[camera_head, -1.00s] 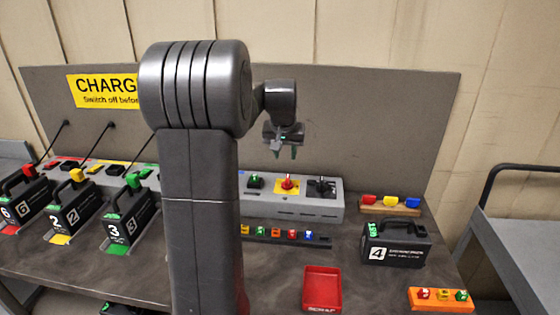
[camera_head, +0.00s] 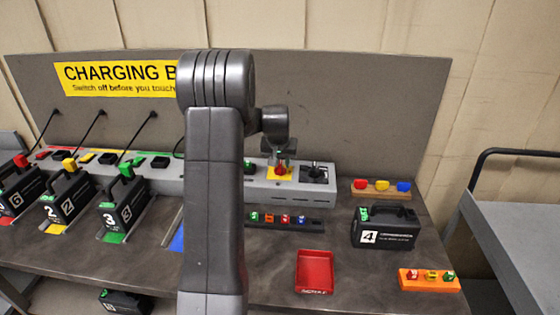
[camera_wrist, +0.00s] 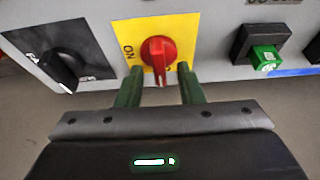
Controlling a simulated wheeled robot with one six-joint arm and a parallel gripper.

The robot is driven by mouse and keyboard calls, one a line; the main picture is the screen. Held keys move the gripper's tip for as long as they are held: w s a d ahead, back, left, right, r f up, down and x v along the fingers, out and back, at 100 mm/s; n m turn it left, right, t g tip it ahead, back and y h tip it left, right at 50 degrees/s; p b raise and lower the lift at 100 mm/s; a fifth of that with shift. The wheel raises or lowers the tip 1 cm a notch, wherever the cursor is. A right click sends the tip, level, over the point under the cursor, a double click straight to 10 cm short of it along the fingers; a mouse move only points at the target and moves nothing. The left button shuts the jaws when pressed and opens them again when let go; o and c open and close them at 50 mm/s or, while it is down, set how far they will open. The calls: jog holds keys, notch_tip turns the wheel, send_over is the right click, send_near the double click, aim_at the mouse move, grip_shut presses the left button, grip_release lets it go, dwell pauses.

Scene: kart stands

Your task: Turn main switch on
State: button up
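The main switch, a red rotary knob (camera_wrist: 158,52) on a yellow plate (camera_wrist: 184,28), fills the middle of the wrist view. Its pointer ridge points down toward my gripper, and the letters "NO" read sideways at its left. In the head view the yellow plate (camera_head: 271,172) sits on the grey panel box, with the knob (camera_head: 280,171) partly hidden by my gripper. My gripper (camera_wrist: 158,82) has its two green fingers apart, one at each side of the knob's lower end. I see no clear contact. In the head view my gripper (camera_head: 284,163) is just over the knob.
A black rotary switch (camera_wrist: 66,66) is beside the yellow plate. A green plug in a black socket (camera_wrist: 265,58) is on the other side. A red tray (camera_head: 315,272), battery 4 (camera_head: 385,228) and an orange block holder (camera_head: 429,280) stand on the table. My arm hides part of the bench.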

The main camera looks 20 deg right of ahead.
jog(key=shift+f, duration=0.1)
grip_shut()
jog(key=shift+f+m+b, duration=0.1)
jog(key=shift+m+b, duration=0.2)
jog(key=shift+b, duration=0.05)
jog(key=shift+w+f+m+g+h+b, duration=0.1)
jog(key=shift+m+g+h+b, duration=0.25)
jog(key=shift+m+b, duration=0.55)
jog(key=m+g+h+b, duration=0.1)
jog(key=m+b, duration=0.2)
jog(key=m, duration=0.1)
jog(key=shift+m, duration=0.3)
jog(key=m+g, duration=0.1)
jog(key=m, duration=0.1)
jog(key=m+g+b, duration=0.1)
jog(key=m, duration=0.2)
jog(key=shift+r+g+h, duration=0.2)
jog(key=shift+g+h, duration=0.05)
jog(key=m+g, duration=0.1)
jog(key=m, duration=0.2)
jog(key=m+p, duration=0.1)
jog(key=m, duration=0.1)
jog(key=shift+w+m+g+y, duration=0.1)
jog(key=shift+m+g+y, duration=0.3)
